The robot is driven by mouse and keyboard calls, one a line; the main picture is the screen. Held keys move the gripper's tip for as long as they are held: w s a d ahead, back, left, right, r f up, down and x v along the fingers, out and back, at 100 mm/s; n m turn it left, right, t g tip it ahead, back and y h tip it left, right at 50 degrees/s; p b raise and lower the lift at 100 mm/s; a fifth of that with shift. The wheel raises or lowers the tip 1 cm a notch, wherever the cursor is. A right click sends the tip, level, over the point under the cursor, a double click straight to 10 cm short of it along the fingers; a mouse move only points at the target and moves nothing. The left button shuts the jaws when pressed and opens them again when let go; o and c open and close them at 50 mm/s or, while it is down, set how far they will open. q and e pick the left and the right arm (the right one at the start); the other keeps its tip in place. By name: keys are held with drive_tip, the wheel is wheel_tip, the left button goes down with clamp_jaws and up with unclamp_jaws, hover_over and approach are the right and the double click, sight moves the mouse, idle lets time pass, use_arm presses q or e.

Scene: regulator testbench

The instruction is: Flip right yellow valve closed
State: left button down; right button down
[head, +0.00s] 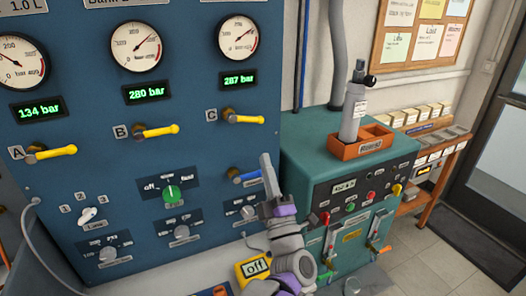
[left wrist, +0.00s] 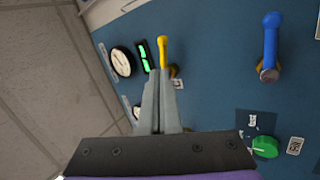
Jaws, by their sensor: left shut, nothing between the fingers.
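The right yellow valve, C (head: 245,118), sits on the blue panel under the right gauge, its lever lying roughly horizontal and pointing right. A yellow lever (left wrist: 163,52), apparently this valve, also shows in the left wrist view just beyond my fingertips. My left gripper (head: 265,157) is shut and empty, below and right of valve C and beside the blue valve lever (head: 248,176). Its fingers (left wrist: 160,78) overlap the yellow lever's lower end in the wrist view; I cannot tell whether they touch. My right gripper is not in view.
Yellow valves A (head: 50,152) and B (head: 156,131) sit left of C. A green knob (head: 171,192) and several switches are below. A teal cabinet (head: 310,155) with an orange tray (head: 362,147) stands to the right.

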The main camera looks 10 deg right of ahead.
use_arm(q)
drive_tip(key=v, duration=0.4)
drive_tip(key=shift+s+a+f+b, duration=0.15)
drive_tip(key=shift+s+f+b, duration=0.05)
drive_tip(key=shift+f+b, duration=0.2)
